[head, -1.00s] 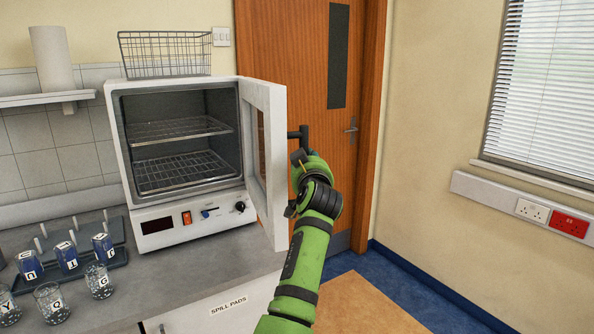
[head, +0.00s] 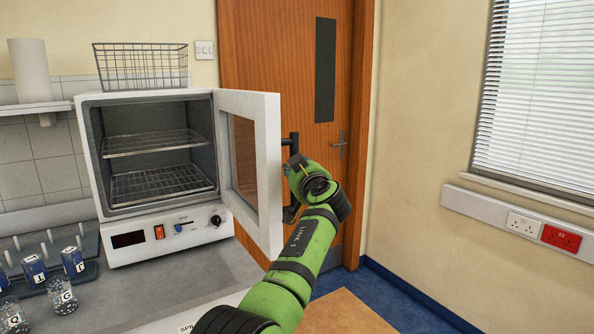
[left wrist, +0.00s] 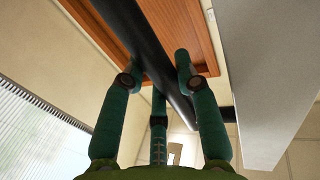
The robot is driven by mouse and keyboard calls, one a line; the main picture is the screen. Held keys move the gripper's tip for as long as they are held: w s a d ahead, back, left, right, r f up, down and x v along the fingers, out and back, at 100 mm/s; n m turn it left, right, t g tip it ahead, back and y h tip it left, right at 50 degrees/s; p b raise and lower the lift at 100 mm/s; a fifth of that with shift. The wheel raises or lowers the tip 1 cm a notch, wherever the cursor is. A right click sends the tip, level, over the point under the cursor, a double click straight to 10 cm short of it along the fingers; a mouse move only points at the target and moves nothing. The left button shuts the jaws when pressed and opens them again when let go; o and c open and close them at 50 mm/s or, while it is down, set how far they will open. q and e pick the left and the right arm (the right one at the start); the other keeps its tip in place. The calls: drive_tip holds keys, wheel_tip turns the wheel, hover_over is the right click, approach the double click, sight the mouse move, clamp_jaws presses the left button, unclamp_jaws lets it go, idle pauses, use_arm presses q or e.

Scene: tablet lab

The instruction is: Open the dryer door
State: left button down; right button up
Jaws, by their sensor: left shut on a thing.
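The dryer (head: 128,225) is a white box oven on the grey worktop, with two wire shelves inside. Its white door (head: 268,165), with a window on its inner face, stands open, swung out to the right on its right-side hinge. My left gripper (head: 292,168) is at the dark handle (head: 291,142) on the door's outer face. In the left wrist view the green fingers of my left gripper (left wrist: 158,78) are shut around the dark handle bar (left wrist: 135,40), with the door (left wrist: 262,85) at right. My right gripper is in neither view.
A wire basket (head: 140,66) sits on top of the dryer. A wooden room door (head: 270,60) is behind.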

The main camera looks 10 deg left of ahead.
use_arm(q)
drive_tip(key=shift+a+r, duration=0.3)
drive_tip(key=shift+r, duration=0.1)
drive_tip(key=c, duration=0.9)
unclamp_jaws()
drive_tip(key=shift+w+a+f, duration=0.1)
drive_tip(key=shift+a+f, duration=0.15)
drive_tip(key=shift+f, duration=0.05)
drive_tip(key=v, duration=0.7)
drive_tip(key=shift+s, duration=0.25)
drive_tip(key=shift+d, duration=0.15)
